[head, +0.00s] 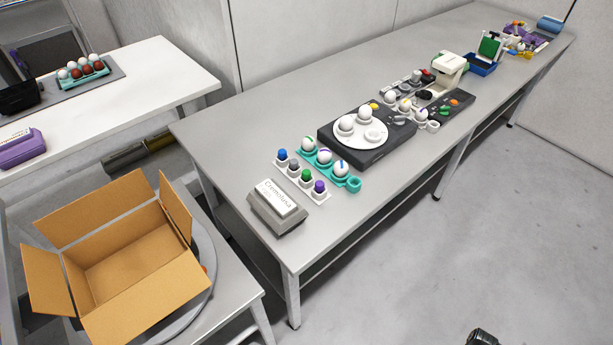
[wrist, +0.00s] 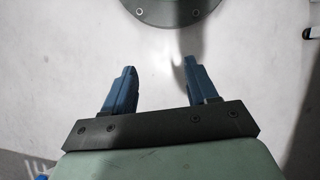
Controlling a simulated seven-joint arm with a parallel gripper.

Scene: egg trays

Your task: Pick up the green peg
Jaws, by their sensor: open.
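The green peg (head: 306,174) stands upright in a white holder (head: 325,197) near the close end of the long grey table. It is in a row with a blue peg (head: 282,154), a grey peg (head: 294,164) and a purple peg (head: 319,186). My gripper (wrist: 160,66) shows in the wrist view with its two blue fingers spread apart and nothing between them. It points at a bare pale surface. No peg shows in the wrist view, so my gripper is away from the green peg.
A teal tray (head: 355,184) with several white eggs sits right behind the pegs. A grey labelled box (head: 279,207) stands in front of them. A black device with a white plate (head: 374,128) is farther along the table (head: 215,125). An open cardboard box (head: 140,310) stands at lower left.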

